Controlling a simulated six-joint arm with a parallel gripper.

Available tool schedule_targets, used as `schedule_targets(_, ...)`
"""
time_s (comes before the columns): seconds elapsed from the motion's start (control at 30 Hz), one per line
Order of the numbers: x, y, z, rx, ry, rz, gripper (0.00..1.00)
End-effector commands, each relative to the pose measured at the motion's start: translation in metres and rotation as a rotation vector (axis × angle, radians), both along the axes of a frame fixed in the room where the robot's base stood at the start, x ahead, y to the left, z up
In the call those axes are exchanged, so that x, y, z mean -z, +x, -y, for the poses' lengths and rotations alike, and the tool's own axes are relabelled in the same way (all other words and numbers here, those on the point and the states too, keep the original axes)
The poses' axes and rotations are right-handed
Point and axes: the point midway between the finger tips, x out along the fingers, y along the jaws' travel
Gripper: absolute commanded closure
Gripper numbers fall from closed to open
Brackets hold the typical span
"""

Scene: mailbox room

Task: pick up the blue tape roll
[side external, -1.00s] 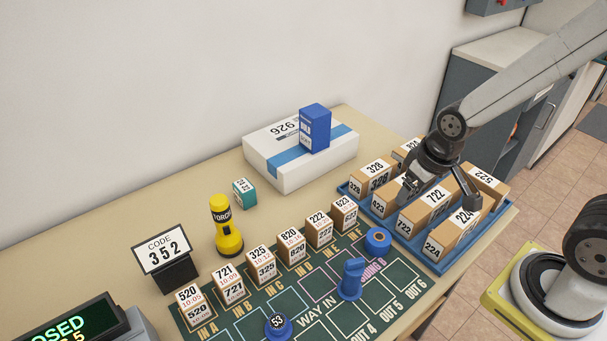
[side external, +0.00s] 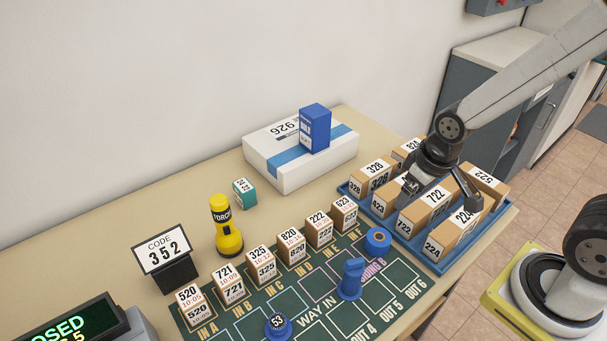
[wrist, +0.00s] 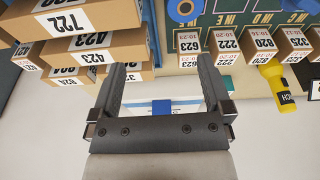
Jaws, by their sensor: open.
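The blue tape roll (side external: 378,240) lies flat at the right end of the green mat, close to the blue tray. It also shows at the top of the wrist view (wrist: 184,8), partly cut off by the frame edge. My gripper (side external: 440,192) is open and empty above the boxes in the blue tray, to the right of and higher than the roll. In the wrist view its two fingers (wrist: 165,80) stand wide apart with nothing between them.
The blue tray (side external: 432,265) holds several numbered cartons under my gripper. Small numbered boxes (side external: 318,230) line the mat's back edge. A blue stamp-like piece (side external: 351,279) stands near the roll. A white parcel (side external: 280,176) and yellow torch (side external: 226,228) stand behind.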

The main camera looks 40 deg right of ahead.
Motion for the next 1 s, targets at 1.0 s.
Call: schedule_targets(1.0,0.061,-0.043,0.002,-1.353,-0.975,-0.678,0.00)
